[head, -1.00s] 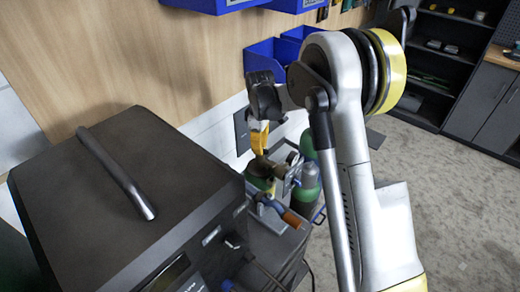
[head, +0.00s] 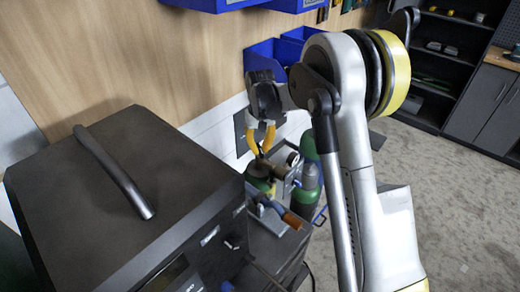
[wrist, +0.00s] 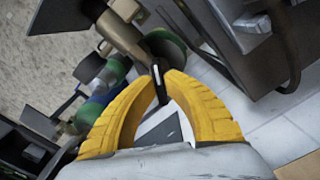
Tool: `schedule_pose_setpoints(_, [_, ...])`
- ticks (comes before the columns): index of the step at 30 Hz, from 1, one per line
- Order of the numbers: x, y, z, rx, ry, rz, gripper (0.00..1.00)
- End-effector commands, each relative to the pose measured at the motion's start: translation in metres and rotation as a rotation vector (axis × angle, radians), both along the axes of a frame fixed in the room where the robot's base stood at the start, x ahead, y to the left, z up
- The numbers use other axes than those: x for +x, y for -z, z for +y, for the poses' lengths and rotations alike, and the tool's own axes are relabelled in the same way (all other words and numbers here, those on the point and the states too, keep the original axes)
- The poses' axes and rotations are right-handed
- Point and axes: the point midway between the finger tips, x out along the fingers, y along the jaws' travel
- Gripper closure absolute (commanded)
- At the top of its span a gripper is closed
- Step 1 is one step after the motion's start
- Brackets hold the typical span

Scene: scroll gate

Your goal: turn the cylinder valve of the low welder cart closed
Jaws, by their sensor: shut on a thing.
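My gripper (head: 261,152) hangs over the small cylinders beside the dark welder. Its two yellow fingers bow outward and meet at their tips. In the wrist view my gripper (wrist: 160,76) is shut on a thin dark piece (wrist: 159,90), which looks like the valve's handle; the fingertips hide part of it. Below the tips in the head view is a green cylinder (head: 258,172), also behind them in the wrist view (wrist: 165,44). Its valve fittings (head: 284,168) are small, and I cannot read the valve's setting.
The large dark welder (head: 110,205) with a bar handle fills the near left. Another green cylinder (head: 306,186) stands right of the fittings. An orange-handled tool (head: 291,221) lies in front. Blue bins (head: 266,58) hang on the wall behind. Open floor (head: 450,200) lies right.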

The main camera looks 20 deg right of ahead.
Motion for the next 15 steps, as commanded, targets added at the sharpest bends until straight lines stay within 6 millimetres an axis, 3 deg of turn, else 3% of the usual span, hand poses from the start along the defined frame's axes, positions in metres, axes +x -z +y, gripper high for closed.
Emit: schedule_pose_setpoints(15, [-0.0003,0.0006,0.0,0.0,0.489,0.001,1.0])
